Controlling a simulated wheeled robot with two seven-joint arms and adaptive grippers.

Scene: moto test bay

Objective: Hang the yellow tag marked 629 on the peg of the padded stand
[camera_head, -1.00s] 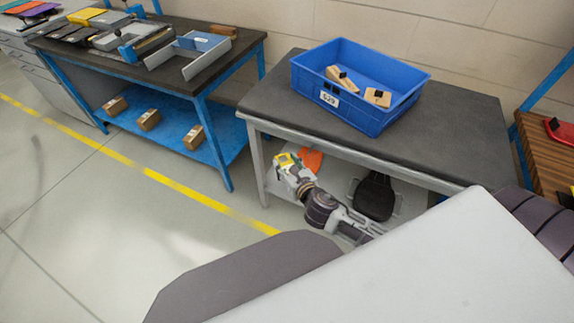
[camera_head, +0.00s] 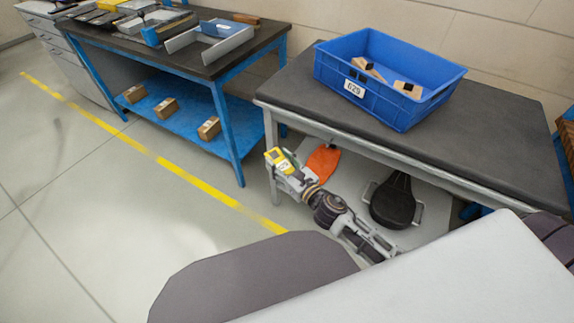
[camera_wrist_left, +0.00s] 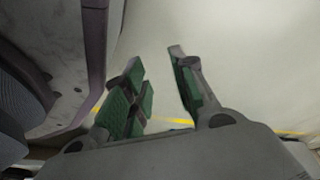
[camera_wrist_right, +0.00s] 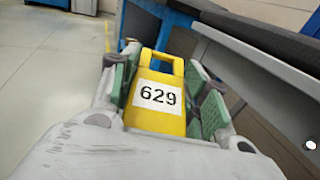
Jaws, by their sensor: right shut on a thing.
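The yellow tag marked 629 (camera_wrist_right: 157,95) is between the green-padded fingers of my right gripper (camera_wrist_right: 156,72), which is shut on it. The tag's top handle with its opening points away from the wrist. In the head view the tag (camera_head: 279,160) and my right gripper (camera_head: 290,176) are beside the left front leg of the black-topped bench. My left gripper (camera_wrist_left: 158,92) shows only in the left wrist view, its fingers apart with nothing between them. I cannot make out a padded stand or its peg in these views.
The black-topped bench (camera_head: 510,125) carries a blue bin (camera_head: 372,100), also labelled 629, with wooden blocks inside. Its lower shelf holds an orange item (camera_head: 323,160) and a black pan-shaped item (camera_head: 394,200). A blue-framed workbench (camera_head: 228,140) stands left. Floor at left is clear.

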